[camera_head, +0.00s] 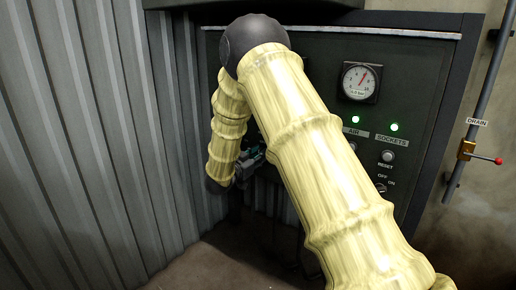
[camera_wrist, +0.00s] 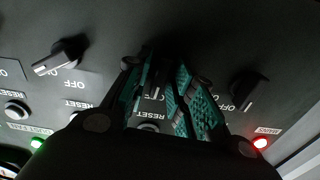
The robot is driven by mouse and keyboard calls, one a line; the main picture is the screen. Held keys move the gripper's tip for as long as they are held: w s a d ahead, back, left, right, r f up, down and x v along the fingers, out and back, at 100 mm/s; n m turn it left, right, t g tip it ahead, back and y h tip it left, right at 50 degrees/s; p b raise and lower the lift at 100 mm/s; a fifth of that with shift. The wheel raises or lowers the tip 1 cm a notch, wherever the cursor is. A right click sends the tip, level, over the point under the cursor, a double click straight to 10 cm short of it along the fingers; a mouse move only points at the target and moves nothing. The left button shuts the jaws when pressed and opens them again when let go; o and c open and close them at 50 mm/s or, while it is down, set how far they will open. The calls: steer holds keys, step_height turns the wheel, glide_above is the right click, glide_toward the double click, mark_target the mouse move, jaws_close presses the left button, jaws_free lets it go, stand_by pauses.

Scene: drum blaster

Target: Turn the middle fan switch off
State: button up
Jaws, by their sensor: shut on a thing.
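In the wrist view, which shows the panel upside down, a row of dark rotary switches sits on the dark control panel. My gripper (camera_wrist: 158,76) is shut on the middle switch (camera_wrist: 154,72), with a teal-and-black finger on each side of it. Most of that knob is in shadow or hidden by the fingers, so its exact setting is hard to read. In the head view my gripper (camera_head: 250,156) is at the panel's left part, mostly covered by my arm.
In the wrist view a left switch (camera_wrist: 62,54) and a right switch (camera_wrist: 246,88) flank my fingers. A green lamp (camera_wrist: 37,142) and a red lamp (camera_wrist: 260,142) are lit. A corrugated wall (camera_head: 100,130) stands left; a red-handled drain valve (camera_head: 480,155) is right.

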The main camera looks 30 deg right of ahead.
steer(key=shift+n+p, duration=0.6)
steer(key=shift+p, duration=0.15)
jaws_close()
steer(key=o, duration=0.7)
jaws_free()
steer(key=shift+o, duration=0.2)
steer(key=shift+d, duration=0.1)
steer(key=v, duration=1.2)
steer(key=shift+f, duration=0.1)
